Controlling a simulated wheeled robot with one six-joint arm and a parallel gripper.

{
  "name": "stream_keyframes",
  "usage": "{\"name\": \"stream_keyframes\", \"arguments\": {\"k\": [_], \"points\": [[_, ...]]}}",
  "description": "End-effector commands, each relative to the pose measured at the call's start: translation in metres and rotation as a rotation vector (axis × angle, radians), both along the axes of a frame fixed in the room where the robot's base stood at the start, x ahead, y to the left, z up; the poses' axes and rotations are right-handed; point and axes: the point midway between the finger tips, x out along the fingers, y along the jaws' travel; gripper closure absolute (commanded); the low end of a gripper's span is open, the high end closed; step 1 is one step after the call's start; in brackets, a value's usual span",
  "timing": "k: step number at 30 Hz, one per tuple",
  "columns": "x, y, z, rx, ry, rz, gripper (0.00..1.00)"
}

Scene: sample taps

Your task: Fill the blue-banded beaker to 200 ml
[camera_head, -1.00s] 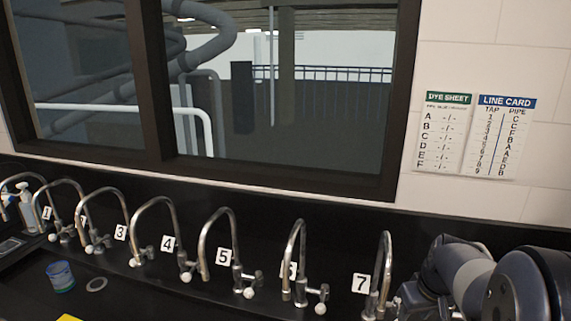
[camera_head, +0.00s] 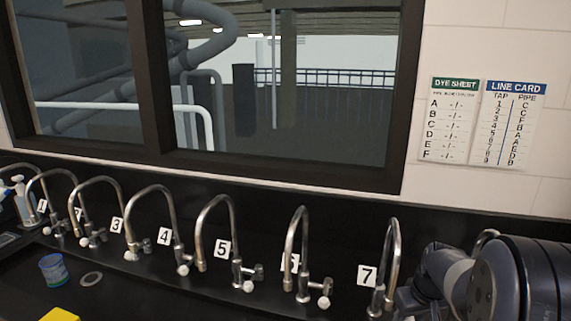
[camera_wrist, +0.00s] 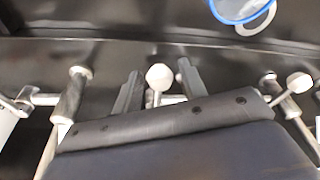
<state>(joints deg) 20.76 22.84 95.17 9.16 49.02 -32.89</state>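A clear beaker (camera_head: 54,270) with a blue upper part and a greenish base stands on the black counter at the left in the head view. The wrist view shows a blue-rimmed vessel (camera_wrist: 241,8), cut off by the top edge; I cannot tell if it is the same one. My gripper (camera_wrist: 160,85) is in the wrist view, its two grey fingers apart. A white tap knob (camera_wrist: 160,77) shows between them; contact is unclear. The gripper is not visible in the head view. Numbered taps include tap 5 (camera_head: 215,235) and tap 7 (camera_head: 388,260).
A grey ring (camera_head: 91,279) lies beside the beaker, and another ring (camera_wrist: 262,22) shows beside the vessel in the wrist view. A yellow object (camera_head: 62,315) is at the bottom edge. A dye sheet (camera_head: 449,120) and line card (camera_head: 507,122) hang on the wall.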

Motion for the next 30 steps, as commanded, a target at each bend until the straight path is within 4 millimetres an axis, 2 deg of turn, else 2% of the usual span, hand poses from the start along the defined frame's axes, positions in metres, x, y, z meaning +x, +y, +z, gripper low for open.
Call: {"name": "stream_keyframes", "arguments": {"k": [3,14,28,30], "points": [[0.002,0.0,-0.007,0.0,0.0,0.0,0.6],[0.002,-0.002,-0.006,-0.001,0.0,-0.001,0.6],[0.003,-0.043,-0.006,-0.001,-0.001,-0.003,0.6],[0.003,-0.043,-0.006,-0.001,-0.001,0.0,0.6]]}}
